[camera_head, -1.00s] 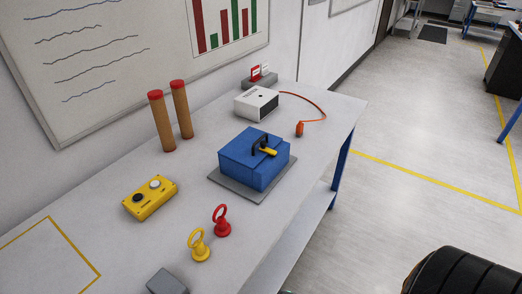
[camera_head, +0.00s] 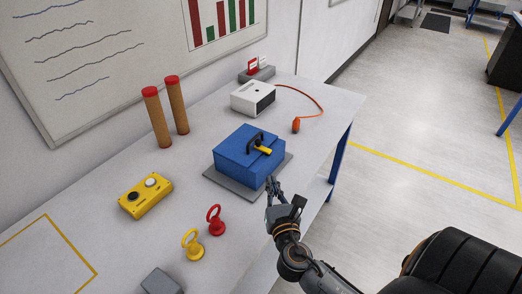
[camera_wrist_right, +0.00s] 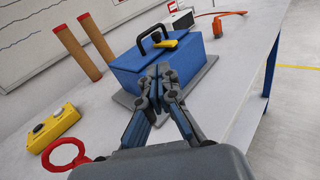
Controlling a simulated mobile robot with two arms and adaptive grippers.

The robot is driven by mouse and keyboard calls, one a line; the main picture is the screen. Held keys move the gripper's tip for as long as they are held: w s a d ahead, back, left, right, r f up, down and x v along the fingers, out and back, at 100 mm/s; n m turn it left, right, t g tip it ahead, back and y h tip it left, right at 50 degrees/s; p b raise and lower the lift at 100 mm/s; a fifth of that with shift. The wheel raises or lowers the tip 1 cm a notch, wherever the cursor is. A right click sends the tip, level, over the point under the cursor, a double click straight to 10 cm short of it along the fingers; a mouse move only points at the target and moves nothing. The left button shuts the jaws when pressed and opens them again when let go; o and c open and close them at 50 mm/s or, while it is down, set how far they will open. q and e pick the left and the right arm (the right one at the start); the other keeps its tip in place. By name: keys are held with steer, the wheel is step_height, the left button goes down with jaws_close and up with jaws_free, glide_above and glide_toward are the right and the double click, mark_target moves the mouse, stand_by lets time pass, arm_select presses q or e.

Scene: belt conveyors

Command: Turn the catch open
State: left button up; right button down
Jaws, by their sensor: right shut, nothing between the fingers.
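A blue toolbox (camera_head: 248,158) with a dark handle (camera_head: 255,142) sits on a grey mat (camera_head: 232,186) on the bench. A yellow catch (camera_head: 264,149) lies on its lid, beside the handle. In the right wrist view the blue toolbox (camera_wrist_right: 160,68) is straight ahead, with the yellow catch (camera_wrist_right: 168,43) on top. My right gripper (camera_head: 271,182) is shut and empty, in front of the toolbox's near right side and apart from the catch. In the right wrist view its fingertips (camera_wrist_right: 158,78) overlap the toolbox's front face. My left gripper is not in view.
On the bench (camera_head: 105,225) stand a yellow button box (camera_head: 145,197), red (camera_head: 216,221) and yellow (camera_head: 194,246) ring-topped pieces, two brown tubes with red caps (camera_head: 165,112), a white box (camera_head: 253,98) with an orange cable, and a grey block (camera_head: 161,281).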

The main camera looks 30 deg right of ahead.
steer(key=p, duration=0.3)
glide_toward(259, 144)
steer(key=shift+n, duration=0.4)
steer(key=x, duration=0.6)
steer(key=shift+w+d, duration=0.1)
steer(key=shift+w, duration=0.05)
steer(key=shift+w+d, duration=0.15)
steer(key=shift+w, duration=0.2)
steer(key=shift+w, duration=0.2)
steer(key=shift+f, duration=0.1)
